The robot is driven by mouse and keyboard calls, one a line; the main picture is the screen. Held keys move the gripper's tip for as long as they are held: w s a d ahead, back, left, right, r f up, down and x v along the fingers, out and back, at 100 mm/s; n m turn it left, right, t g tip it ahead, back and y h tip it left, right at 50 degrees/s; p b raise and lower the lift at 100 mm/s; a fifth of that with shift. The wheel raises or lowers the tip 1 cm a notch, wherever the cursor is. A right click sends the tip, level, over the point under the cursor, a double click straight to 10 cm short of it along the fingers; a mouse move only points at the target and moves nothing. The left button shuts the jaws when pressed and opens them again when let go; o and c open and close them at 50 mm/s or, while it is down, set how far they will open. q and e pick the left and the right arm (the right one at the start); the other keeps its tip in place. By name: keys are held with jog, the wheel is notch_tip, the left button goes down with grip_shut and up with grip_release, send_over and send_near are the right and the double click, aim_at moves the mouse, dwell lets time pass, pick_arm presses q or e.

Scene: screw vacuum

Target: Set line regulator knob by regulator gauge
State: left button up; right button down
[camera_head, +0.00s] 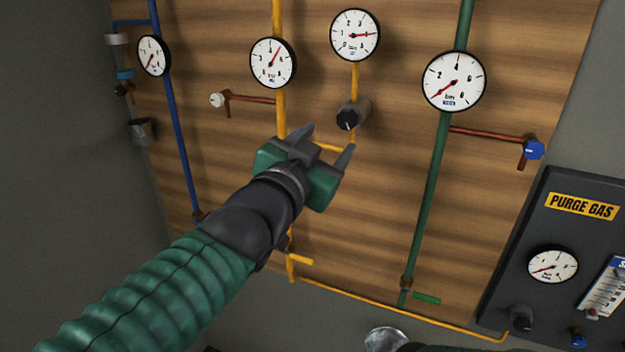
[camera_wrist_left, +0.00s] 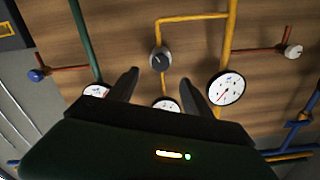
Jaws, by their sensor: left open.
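The line regulator knob (camera_head: 348,118) is dark and round, with a white mark, on the yellow line. The regulator gauge (camera_head: 355,35), white with a red needle pointing right, is above it. My left gripper (camera_head: 325,145) is open and empty, its fingers pointing up towards the knob and apart from it. In the left wrist view the knob (camera_wrist_left: 160,60) lies beyond the gap between the fingertips (camera_wrist_left: 159,80). The regulator gauge (camera_wrist_left: 165,104) is partly hidden there by my gripper. My right gripper is not in view.
Another gauge (camera_head: 273,63) on the yellow pipe stands left of the knob. A green-pipe gauge (camera_head: 454,81) stands right. A white-ended valve handle (camera_head: 217,100) and a blue-ended one (camera_head: 534,150) stick out. A purge gas panel (camera_head: 550,230) is at the lower right.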

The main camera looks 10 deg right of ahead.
pick_arm(q)
jog(key=b+v, duration=0.1)
jog(key=v, duration=0.5)
jog(key=shift+a+b, duration=0.2)
jog(key=shift+b, duration=0.15)
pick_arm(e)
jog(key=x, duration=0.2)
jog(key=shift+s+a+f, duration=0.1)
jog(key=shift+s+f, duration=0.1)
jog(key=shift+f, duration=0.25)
pick_arm(q)
jog(key=shift+d, duration=0.1)
